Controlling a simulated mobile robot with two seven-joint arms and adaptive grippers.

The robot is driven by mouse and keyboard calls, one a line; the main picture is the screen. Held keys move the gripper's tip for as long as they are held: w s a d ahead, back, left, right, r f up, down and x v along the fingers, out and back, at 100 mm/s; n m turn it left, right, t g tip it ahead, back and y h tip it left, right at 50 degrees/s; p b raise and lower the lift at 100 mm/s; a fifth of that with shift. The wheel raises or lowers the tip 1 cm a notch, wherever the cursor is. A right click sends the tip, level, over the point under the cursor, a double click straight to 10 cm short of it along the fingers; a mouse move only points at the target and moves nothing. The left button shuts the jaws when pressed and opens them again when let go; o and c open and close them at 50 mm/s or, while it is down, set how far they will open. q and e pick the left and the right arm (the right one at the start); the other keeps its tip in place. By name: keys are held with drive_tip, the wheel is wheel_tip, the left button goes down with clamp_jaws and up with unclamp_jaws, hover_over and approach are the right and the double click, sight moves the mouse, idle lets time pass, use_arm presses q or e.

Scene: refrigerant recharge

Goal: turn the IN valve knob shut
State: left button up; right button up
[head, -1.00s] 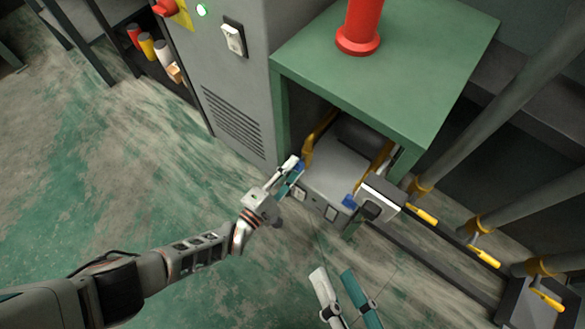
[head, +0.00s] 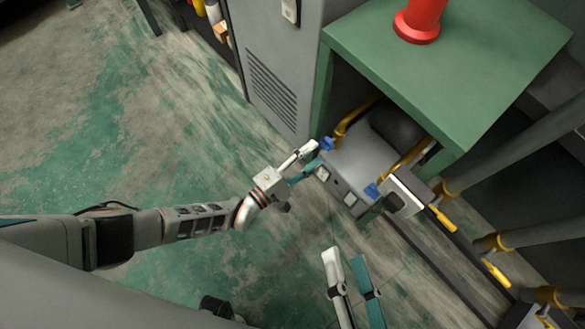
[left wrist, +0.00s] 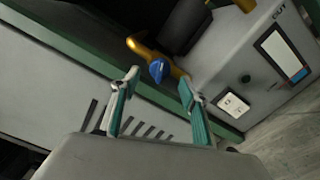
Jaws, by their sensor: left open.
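A grey machine (head: 362,160) sits under the green table, with a blue knob (head: 327,144) at its left end. The knob shows more closely in the left wrist view (left wrist: 158,70), by a brass-coloured pipe; no IN label on it is readable. My left gripper (head: 317,153) is open and empty, its tips just short of this knob. In the left wrist view the knob appears between the two fingertips (left wrist: 158,77), beyond them. A second blue knob (head: 371,190) is at the machine's right end. My right gripper (head: 345,255) is open and empty, low in the head view.
The green table (head: 440,60) with a red cylinder (head: 420,20) overhangs the machine. A grey cabinet (head: 270,85) stands left of it. Pipes with yellow-handled valves (head: 442,220) run at the right. The floor to the left is clear.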

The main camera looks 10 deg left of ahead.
use_arm(q)
drive_tip(key=v, duration=0.8)
drive_tip(key=shift+c, duration=0.2)
drive_tip(key=p, duration=0.2)
approach(323, 148)
drive_tip(key=x, duration=0.3)
drive_tip(key=shift+b+x, duration=1)
drive_tip(key=shift+x, duration=2.8)
use_arm(e)
drive_tip(key=shift+r, duration=0.1)
use_arm(q)
drive_tip(key=shift+s, duration=0.1)
drive_tip(key=c, duration=1.1)
